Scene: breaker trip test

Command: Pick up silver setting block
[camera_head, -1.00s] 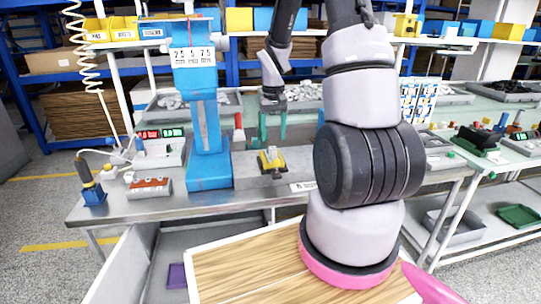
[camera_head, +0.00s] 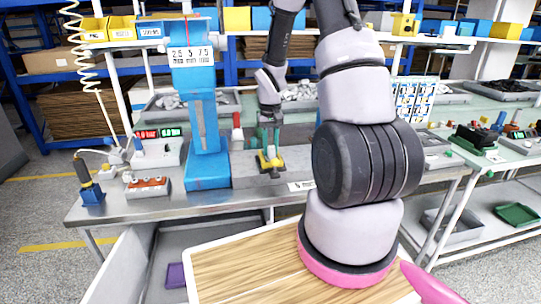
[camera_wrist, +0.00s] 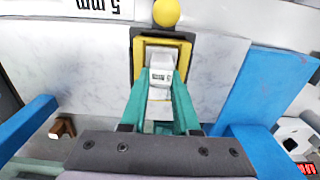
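The silver setting block (camera_wrist: 161,75) is a small pale block in a yellow and dark holder (camera_wrist: 188,50) with a yellow knob. In the head view the holder (camera_head: 270,164) sits on the grey bench, right of the blue stand. My gripper (camera_head: 270,148) points down at the holder. In the wrist view its green fingers (camera_wrist: 160,85) reach into the holder, one on each side of the block. Whether they touch the block cannot be made out. In the head view the block is mostly hidden by the fingers and holder.
A blue stand (camera_head: 207,130) with a number sign rises just left of the holder. A red-topped device (camera_head: 148,187) and a display unit (camera_head: 158,148) stand further left. A small label (camera_head: 301,186) lies at the bench's front edge. Bare bench lies between.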

